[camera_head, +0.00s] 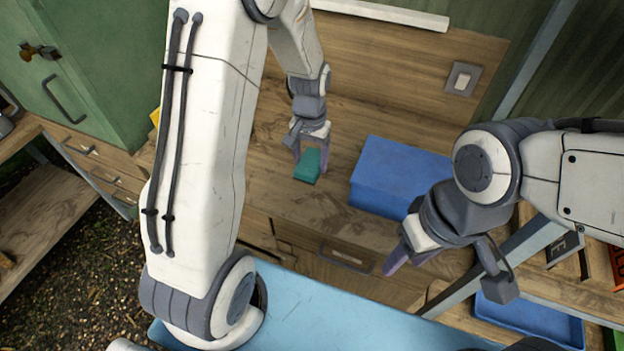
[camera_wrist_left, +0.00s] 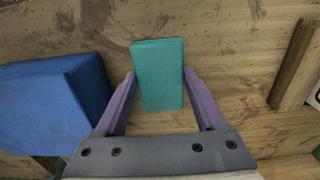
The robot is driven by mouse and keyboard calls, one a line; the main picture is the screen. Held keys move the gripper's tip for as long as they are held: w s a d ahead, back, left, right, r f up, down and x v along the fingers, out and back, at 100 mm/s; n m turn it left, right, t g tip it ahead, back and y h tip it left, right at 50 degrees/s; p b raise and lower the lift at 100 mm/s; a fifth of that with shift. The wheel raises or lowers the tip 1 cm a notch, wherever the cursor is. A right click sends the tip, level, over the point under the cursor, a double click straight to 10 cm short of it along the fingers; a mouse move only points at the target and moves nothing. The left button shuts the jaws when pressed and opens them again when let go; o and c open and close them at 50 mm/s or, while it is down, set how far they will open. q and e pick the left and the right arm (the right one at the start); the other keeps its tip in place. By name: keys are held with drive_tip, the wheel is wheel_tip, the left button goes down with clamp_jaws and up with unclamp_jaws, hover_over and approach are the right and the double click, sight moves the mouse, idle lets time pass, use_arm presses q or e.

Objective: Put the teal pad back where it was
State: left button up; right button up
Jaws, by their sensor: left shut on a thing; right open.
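The teal pad (camera_head: 308,166) is a small rectangular block at the wooden worktop, left of the blue box in the head view. My left gripper (camera_head: 311,160) is shut on it, with a purple finger on each side. In the left wrist view the teal pad (camera_wrist_left: 158,75) stands out between the two fingers of the left gripper (camera_wrist_left: 159,85). I cannot tell whether the pad touches the wood. My right gripper (camera_head: 405,258) is open and empty, in front of the blue box and apart from it.
A blue box (camera_head: 398,172) stands on the worktop right of the pad; it also shows in the left wrist view (camera_wrist_left: 55,105). A drawer (camera_head: 345,258) is below the worktop's front edge. A blue tray (camera_head: 530,318) lies at lower right. Bare wood (camera_head: 262,185) shows left of the pad.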

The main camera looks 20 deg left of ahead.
sight(310, 187)
use_arm(q)
wheel_tip(310, 187, down, 6)
drive_tip(key=shift+s+d+f+p, duration=0.1)
drive_tip(key=shift+f+p, duration=0.15)
drive_tip(key=shift+p, duration=0.2)
drive_tip(key=shift+f, duration=0.1)
drive_tip(key=shift+f, duration=0.1)
drive_tip(key=shift+f, duration=0.15)
drive_tip(key=o, duration=1.3)
drive_tip(key=shift+r, duration=0.2)
